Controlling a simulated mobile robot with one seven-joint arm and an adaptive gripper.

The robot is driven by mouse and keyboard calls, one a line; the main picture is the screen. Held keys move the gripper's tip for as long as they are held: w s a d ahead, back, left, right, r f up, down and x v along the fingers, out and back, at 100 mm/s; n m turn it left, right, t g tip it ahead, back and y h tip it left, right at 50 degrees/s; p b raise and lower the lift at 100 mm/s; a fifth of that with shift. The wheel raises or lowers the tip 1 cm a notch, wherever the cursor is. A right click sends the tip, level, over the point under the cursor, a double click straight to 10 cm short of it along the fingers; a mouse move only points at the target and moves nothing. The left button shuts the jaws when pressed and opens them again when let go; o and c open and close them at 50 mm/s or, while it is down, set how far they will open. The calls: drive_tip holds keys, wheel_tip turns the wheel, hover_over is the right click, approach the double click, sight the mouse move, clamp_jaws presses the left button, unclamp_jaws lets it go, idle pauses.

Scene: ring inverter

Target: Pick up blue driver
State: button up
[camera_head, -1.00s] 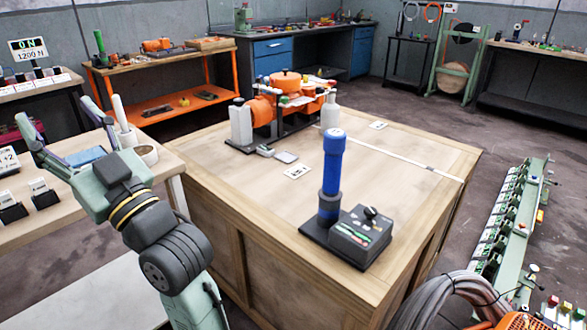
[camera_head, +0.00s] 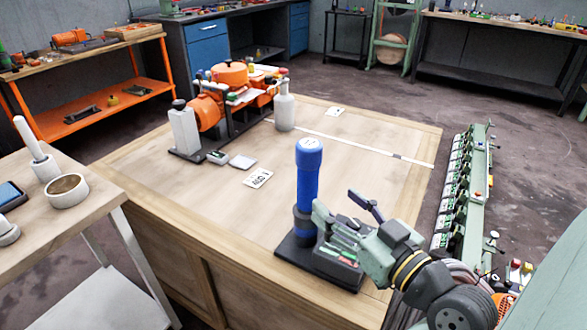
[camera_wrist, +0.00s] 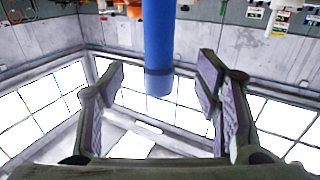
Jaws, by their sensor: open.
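The blue driver (camera_head: 308,180) is a tall blue cylinder standing upright on a dark base (camera_head: 290,250) on the wooden bench. My gripper (camera_head: 343,210) is open and empty, just right of the driver, above the dark control box beside it. One finger looks close to the driver's lower part in the head view; I cannot tell whether they touch. In the wrist view the driver (camera_wrist: 158,50) shows between the two spread fingers of my gripper (camera_wrist: 160,75), and its rounded end points down in that picture.
The dark control box (camera_head: 330,270) is partly hidden by my gripper. On the bench (camera_head: 220,240) stand an orange machine (camera_head: 232,75), a white bottle (camera_head: 285,108) and a card (camera_head: 258,179).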

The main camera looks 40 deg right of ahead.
sight(314, 182)
drive_tip(key=w+p, duration=0.1)
drive_tip(key=w, duration=0.3)
drive_tip(key=shift+w+d+r, duration=0.1)
drive_tip(key=shift+w+d, duration=0.05)
drive_tip(key=w, duration=0.1)
drive_tip(key=w+p, duration=0.1)
drive_tip(key=w, duration=0.3)
drive_tip(key=shift+d+p, duration=0.25)
drive_tip(key=shift+p, duration=0.15)
drive_tip(key=shift+w, duration=0.45)
drive_tip(key=shift+c, duration=0.5)
clamp_jaws()
